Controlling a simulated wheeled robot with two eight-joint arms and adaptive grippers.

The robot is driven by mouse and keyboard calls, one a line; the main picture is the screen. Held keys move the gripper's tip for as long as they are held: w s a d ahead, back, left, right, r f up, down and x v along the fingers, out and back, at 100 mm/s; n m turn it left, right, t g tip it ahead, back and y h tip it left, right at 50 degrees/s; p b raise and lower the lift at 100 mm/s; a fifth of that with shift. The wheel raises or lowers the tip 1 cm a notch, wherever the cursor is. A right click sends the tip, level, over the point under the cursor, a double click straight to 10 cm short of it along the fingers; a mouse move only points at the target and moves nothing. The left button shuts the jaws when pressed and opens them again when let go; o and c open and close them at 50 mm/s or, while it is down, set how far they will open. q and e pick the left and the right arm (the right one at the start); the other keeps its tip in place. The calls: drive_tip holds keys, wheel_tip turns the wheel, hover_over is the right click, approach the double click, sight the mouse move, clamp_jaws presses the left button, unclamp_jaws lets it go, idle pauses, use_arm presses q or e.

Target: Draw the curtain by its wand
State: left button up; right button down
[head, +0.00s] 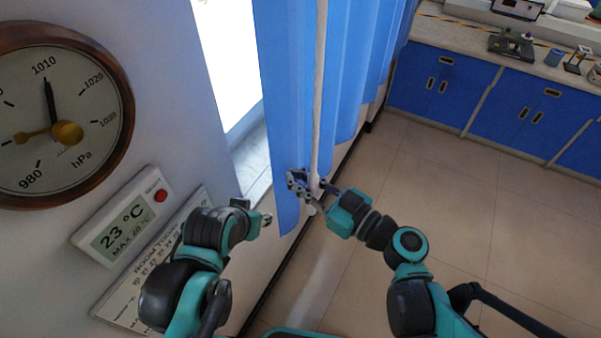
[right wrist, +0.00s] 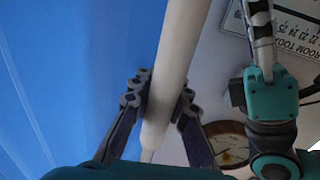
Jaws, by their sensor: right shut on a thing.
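The blue curtain (head: 288,90) hangs in folds across the right part of a bright window. Its white wand (head: 319,80) hangs upright in front of the folds. My right gripper (head: 308,185) is shut on the wand near its lower end. In the right wrist view the wand (right wrist: 172,75) passes between the two fingers (right wrist: 160,100), with the curtain (right wrist: 70,80) to the left. My left gripper (head: 256,216) is near the wall below the window, left of the curtain and apart from it. Its fingers are too small to read.
A round pressure gauge (head: 60,115), a thermometer display (head: 122,215) and a sign (head: 150,270) are on the left wall. Blue cabinets (head: 445,85) with a counter (head: 470,40) bearing instruments stand at the back right. The tiled floor (head: 460,190) is clear.

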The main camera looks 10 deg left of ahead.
drive_tip(key=shift+s, duration=0.15)
drive_tip(key=c, duration=1.6)
unclamp_jaws()
drive_tip(key=shift+o, duration=0.6)
drive_tip(key=shift+s+a, duration=0.1)
drive_tip(key=shift+s, duration=0.1)
drive_tip(key=shift+w, duration=0.15)
drive_tip(key=v, duration=1.2)
